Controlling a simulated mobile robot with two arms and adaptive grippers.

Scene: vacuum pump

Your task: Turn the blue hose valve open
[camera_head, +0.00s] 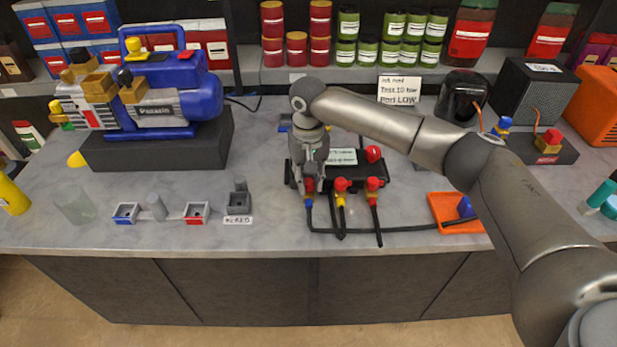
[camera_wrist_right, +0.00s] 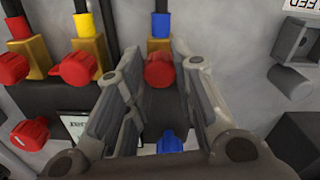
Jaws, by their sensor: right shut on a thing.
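The blue hose valve is a brass fitting with a red knob (camera_head: 310,185), at the left end of the front row on a black manifold (camera_head: 370,177). Its blue collar (camera_head: 309,203) joins a black hose. In the right wrist view, the red knob (camera_wrist_right: 160,69) sits between the fingers of my right gripper (camera_wrist_right: 150,72). The right gripper (camera_head: 309,178) comes down on the valve from above and is shut on the knob; finger contact is partly hidden. My left gripper is not in view.
Beside it are the yellow hose valve (camera_head: 341,185) and red hose valve (camera_head: 373,184), close together. Another red knob (camera_head: 373,153) and a blue knob (camera_wrist_right: 170,142) are on the manifold. A blue pump (camera_head: 160,108) stands left. An orange tray (camera_head: 446,207) lies right.

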